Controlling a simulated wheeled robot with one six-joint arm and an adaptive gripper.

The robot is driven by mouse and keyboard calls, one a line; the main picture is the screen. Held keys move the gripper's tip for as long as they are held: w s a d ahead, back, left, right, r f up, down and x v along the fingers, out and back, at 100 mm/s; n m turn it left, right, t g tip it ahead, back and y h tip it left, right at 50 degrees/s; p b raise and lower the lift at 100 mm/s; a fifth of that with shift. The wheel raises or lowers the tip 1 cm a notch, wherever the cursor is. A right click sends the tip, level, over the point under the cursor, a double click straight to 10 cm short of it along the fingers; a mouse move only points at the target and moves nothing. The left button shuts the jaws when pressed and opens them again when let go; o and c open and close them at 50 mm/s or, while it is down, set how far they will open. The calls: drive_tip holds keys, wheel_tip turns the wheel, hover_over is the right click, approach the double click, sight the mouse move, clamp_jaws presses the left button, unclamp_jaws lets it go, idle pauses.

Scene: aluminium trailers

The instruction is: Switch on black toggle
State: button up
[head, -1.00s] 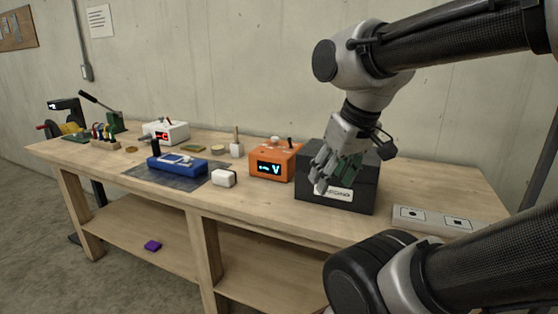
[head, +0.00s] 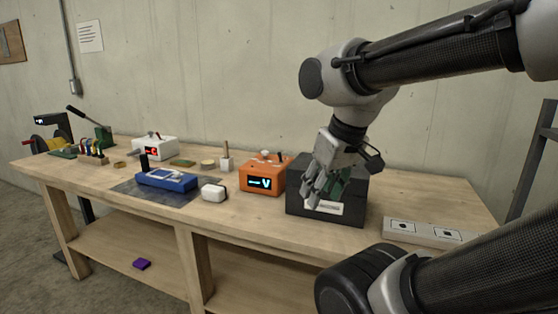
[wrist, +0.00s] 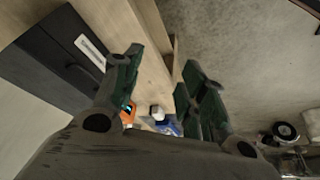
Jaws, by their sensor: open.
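The orange box (head: 258,181) with a lit display stands on the bench, left of the black box (head: 345,212). Small controls sit on its top; the black toggle there is too small and dark against the black box to make out its position. My gripper (head: 312,196) is open and empty, its fingers pointing down at the front of the black box, right of the orange box. In the wrist view my gripper (wrist: 160,66) has its fingers apart, and a small part of the orange box (wrist: 127,117) shows beyond the left finger.
A white block (head: 213,193), a blue device (head: 167,180) and a white box with red display (head: 156,148) stand to the left on the bench (head: 240,228). A light panel with two sockets (head: 425,232) lies at the right. A purple piece (head: 141,264) lies on the lower shelf.

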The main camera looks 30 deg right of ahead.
drive_tip(key=shift+w+d+r, duration=0.15)
drive_tip(key=shift+w, duration=0.2)
drive_tip(key=c, duration=0.3)
drive_tip(key=w+d+n, duration=0.1)
drive_tip(key=w, duration=0.1)
drive_tip(key=w+d+r+n+h, duration=0.1)
drive_tip(key=w+n, duration=0.1)
drive_tip(key=w, duration=0.1)
drive_tip(key=w+d+r+n+h, duration=0.1)
drive_tip(key=w+n, duration=0.1)
drive_tip(key=shift+w+r, duration=0.15)
drive_tip(key=shift+r, duration=0.1)
clamp_jaws()
drive_tip(key=w+d+f+n+h, duration=0.1)
drive_tip(key=w+n+h, duration=0.1)
drive_tip(key=w+n, duration=0.7)
drive_tip(key=w+d+f+n+h, duration=0.2)
drive_tip(key=w+n, duration=0.7)
drive_tip(key=w, duration=1.2)
drive_tip(key=shift+w+d+f, duration=0.15)
drive_tip(key=shift+w+d, duration=0.15)
drive_tip(key=shift+w, duration=0.1)
